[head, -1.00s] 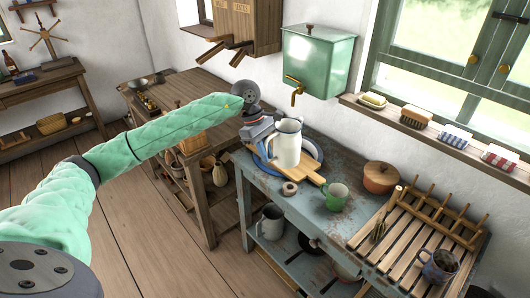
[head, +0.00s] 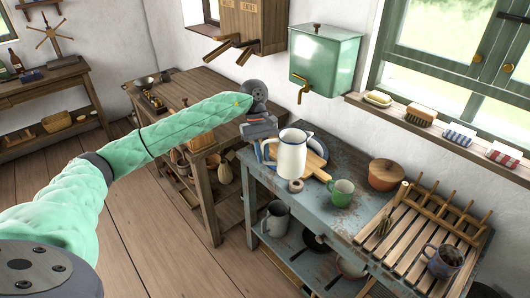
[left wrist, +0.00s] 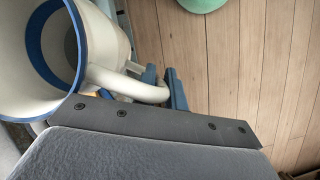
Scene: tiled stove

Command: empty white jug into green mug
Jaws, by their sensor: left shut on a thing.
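The white jug (head: 292,157) with a dark blue rim is upright at the left part of the worn blue table. My left gripper (head: 268,146) is behind and left of it, shut on its handle. In the left wrist view the white handle (left wrist: 130,88) passes between the blue fingers (left wrist: 172,90), and the jug's open mouth (left wrist: 42,50) faces the camera. I cannot see what is inside. Whether the jug's base touches anything is unclear. The green mug (head: 341,192) stands upright on the table, to the right of the jug and nearer the front. My right gripper is out of view.
A green cistern with a tap (head: 302,88) hangs above.

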